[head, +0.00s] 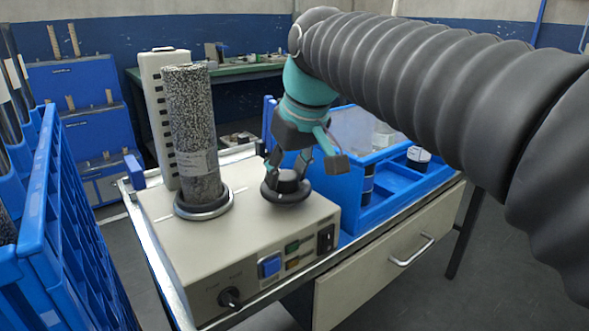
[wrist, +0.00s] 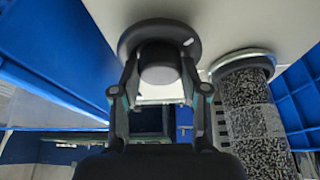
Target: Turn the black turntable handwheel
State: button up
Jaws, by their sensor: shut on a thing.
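The black turntable handwheel (head: 286,188) sits on top of the beige machine box, right of the roll. In the wrist view the handwheel (wrist: 189,42) is a dark round disc with a raised hub and a small white mark at its right rim. My gripper (head: 287,174) reaches down onto it from above. In the wrist view my gripper (wrist: 160,90) has one finger on each side of the hub, shut on it. The speckled grey roll (head: 190,125) stands upright on the round turntable (head: 204,205), and it also shows in the wrist view (wrist: 255,110).
The beige box (head: 240,240) has a blue button, small switches and a black knob (head: 230,298) in front. A tall pale slotted post (head: 160,115) stands behind the roll. Blue bins (head: 400,185) lie to the right, a blue crate (head: 75,240) to the left.

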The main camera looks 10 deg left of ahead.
jog(key=shift+f, duration=0.1)
jog(key=o, duration=1.1)
jog(key=shift+s, duration=0.1)
jog(key=shift+d+r, duration=0.1)
jog(key=shift+r, duration=0.35)
jog(key=v, duration=1.1)
jog(key=shift+s, duration=0.1)
